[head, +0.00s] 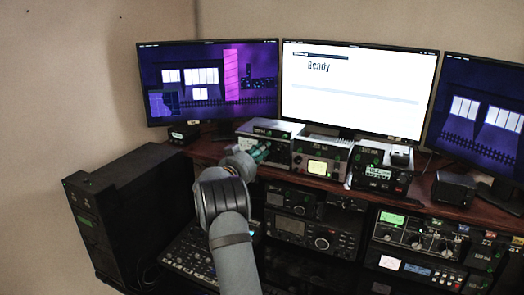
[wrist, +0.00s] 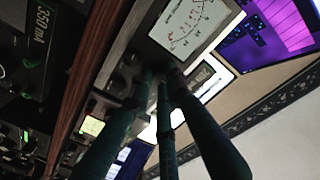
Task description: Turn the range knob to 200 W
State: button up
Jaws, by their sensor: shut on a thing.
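The tuner unit (head: 270,128) with the analog meter stands on the desk shelf, under the gap between the left and middle monitors. In the wrist view its white meter face (wrist: 190,25) with a needle is tilted and partly cut off. My gripper (head: 256,152) is at the front of this unit. In the wrist view its three dark fingers (wrist: 162,74) converge on the panel just below the meter, shut on a knob that they mostly hide. Other small dark knobs (wrist: 118,87) sit beside it. The range marks and the knob's pointer cannot be read.
A radio with a yellow screen (head: 317,168) and another unit (head: 380,175) stand to the right. More radios (head: 310,235) fill the rack below the shelf edge. Monitors (head: 355,90) stand behind. A black cabinet (head: 130,210) is at the left, with a mixer (head: 190,258) beside it.

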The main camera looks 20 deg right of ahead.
grip_shut()
jog(key=shift+f+m+b, duration=0.15)
jog(key=shift+m+b, duration=0.15)
jog(key=shift+b, duration=0.3)
jog(key=shift+m+y+b, duration=0.3)
jog(key=shift+m+b, duration=3)
jog(key=shift+m, duration=0.4)
jog(key=shift+o, duration=2.3)
grip_release()
jog(key=shift+r, duration=0.2)
